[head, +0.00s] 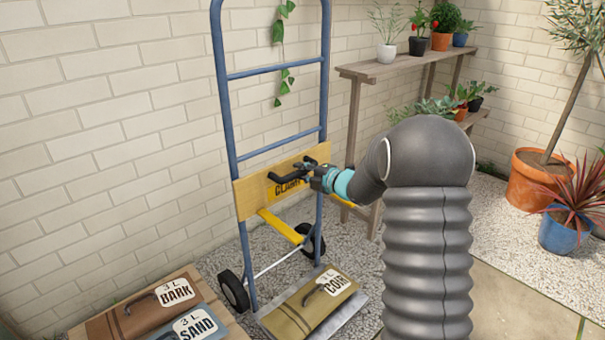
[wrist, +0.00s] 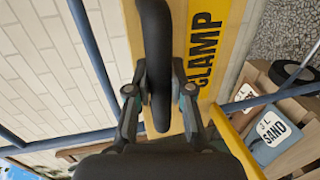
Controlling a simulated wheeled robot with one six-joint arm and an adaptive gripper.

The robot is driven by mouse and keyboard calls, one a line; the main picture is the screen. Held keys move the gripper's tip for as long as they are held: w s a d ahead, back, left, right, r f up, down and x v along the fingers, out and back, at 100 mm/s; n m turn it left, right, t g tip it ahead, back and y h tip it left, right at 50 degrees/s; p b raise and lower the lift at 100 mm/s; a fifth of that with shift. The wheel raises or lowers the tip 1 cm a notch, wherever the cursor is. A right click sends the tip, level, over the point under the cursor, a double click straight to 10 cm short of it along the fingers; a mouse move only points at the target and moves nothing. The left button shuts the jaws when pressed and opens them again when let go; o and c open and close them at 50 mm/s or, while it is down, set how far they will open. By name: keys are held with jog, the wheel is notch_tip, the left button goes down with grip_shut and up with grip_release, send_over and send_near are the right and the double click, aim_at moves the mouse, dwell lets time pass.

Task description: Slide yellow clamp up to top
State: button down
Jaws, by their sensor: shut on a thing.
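The yellow clamp (head: 247,196) is a wide board marked CLAMP across the blue hand truck frame (head: 233,120), in the lower half of the uprights and below the middle rungs. Yellow arms stick out from it above a COIR bag (head: 300,312) on the truck's toe plate. The clamp also fills the upper middle of the wrist view (wrist: 232,25). My gripper (head: 312,176) is at the front of the board, shut on the clamp's black handle (wrist: 155,40). In the wrist view, my fingers (wrist: 160,92) sit on both sides of that handle.
BARK (head: 130,318) and SAND (head: 190,326) bags lie on a wooden surface at the lower left. A plant shelf (head: 390,68) stands behind on the right. A vine (head: 278,50) hangs behind the truck. The uprights above the clamp carry rungs.

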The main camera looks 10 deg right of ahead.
jog(key=c, duration=1.1)
grip_release()
jog(key=shift+w+r, duration=0.15)
jog(key=shift+r, duration=0.4)
jog(key=shift+o, duration=0.5)
jog(key=shift+f, duration=0.15)
jog(key=shift+f, duration=0.1)
jog(key=v, duration=1.2)
